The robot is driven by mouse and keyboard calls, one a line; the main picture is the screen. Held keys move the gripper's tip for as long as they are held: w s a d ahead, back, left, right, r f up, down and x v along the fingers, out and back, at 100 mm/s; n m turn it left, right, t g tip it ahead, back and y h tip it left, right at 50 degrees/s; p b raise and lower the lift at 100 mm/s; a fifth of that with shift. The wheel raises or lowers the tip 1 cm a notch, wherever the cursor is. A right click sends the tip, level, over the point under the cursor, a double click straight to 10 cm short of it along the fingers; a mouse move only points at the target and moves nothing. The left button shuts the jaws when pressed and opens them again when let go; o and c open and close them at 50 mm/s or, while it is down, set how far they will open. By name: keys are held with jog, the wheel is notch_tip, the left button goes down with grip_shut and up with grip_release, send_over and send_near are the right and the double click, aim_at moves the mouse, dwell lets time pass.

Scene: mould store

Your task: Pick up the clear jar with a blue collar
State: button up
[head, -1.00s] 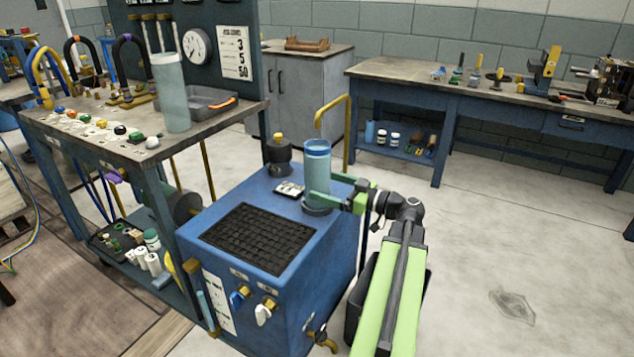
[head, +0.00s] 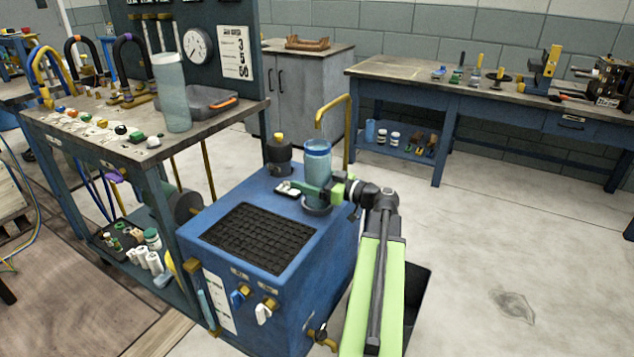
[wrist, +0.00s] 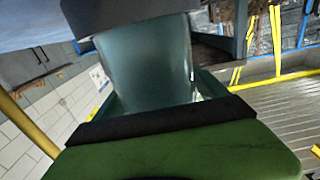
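The clear jar with a blue collar (head: 317,160) stands upright on the blue machine cabinet (head: 250,195), at a dark round ring (head: 316,208) on its top. My gripper (head: 314,191) is at the jar's lower part, with a green finger crossing in front of it. The far finger is mostly hidden by the jar. In the wrist view, the jar (wrist: 148,62) fills the middle, close above the black-padded green finger. I cannot tell whether the fingers press on it.
A taller clear jar (head: 172,95) stands on the workbench (head: 90,137) at left. A black canister (head: 278,157) and a small white-marked item (head: 288,188) are beside the held area on the cabinet. A yellow bent pipe (head: 347,125) rises behind. Floor at right is clear.

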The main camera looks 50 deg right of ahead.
aim_at(309, 166)
grip_shut()
dwell(0.3)
jog(key=shift+r, duration=0.1)
notch_tip(309, 166, up, 4)
jog(key=p, duration=0.4)
jog(key=v, duration=1.8)
jog(key=shift+f, duration=0.4)
